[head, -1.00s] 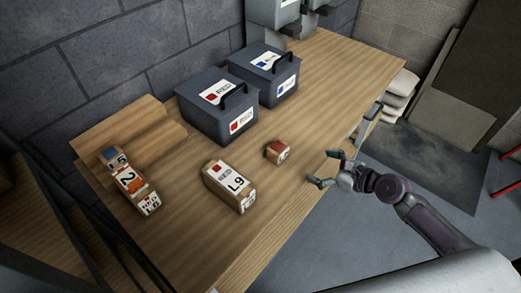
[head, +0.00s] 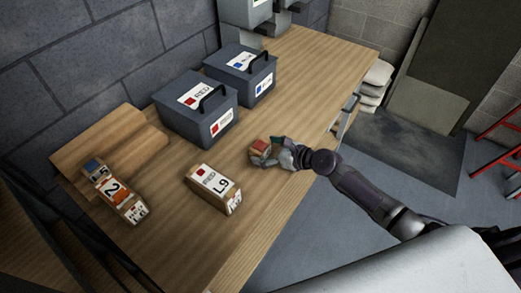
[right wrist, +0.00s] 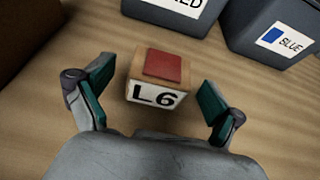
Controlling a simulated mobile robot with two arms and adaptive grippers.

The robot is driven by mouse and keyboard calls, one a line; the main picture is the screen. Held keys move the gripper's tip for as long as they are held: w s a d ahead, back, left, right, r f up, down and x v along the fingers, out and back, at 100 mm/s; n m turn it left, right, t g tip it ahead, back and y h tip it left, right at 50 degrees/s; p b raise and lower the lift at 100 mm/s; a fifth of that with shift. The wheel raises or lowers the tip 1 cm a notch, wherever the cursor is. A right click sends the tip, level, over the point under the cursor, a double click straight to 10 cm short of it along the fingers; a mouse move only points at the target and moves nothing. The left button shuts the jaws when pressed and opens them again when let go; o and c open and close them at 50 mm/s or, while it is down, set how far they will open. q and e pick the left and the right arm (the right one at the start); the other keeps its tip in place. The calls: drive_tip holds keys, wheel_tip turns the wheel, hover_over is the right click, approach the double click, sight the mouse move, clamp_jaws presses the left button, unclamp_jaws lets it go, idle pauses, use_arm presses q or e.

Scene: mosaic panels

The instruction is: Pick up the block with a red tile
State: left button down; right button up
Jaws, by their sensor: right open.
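The small wooden block with a red tile (head: 260,145) sits on the wooden table, near its right edge. In the right wrist view the block (right wrist: 158,76) shows its red top tile and a white label reading L6. My right gripper (head: 268,155) is at the block. In the right wrist view the gripper (right wrist: 155,98) is open, with one finger on each side of the block and gaps between the fingers and it. My left gripper is not in view.
Several tiled blocks (head: 114,189) stand at the far left. A grey box marked RED (head: 190,125) and one marked BLUE (head: 243,85) stand behind. The table (head: 300,80) is clear toward the back right.

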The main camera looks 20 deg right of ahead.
drive_tip(key=shift+x, duration=1.2)
drive_tip(key=shift+s, duration=0.1)
drive_tip(key=shift+d, duration=0.1)
drive_tip(key=shift+c, duration=0.2)
drive_tip(key=c, duration=1.1)
drive_tip(key=shift+r, duration=0.1)
drive_tip(key=shift+c, duration=0.6)
drive_tip(key=shift+r, duration=0.1)
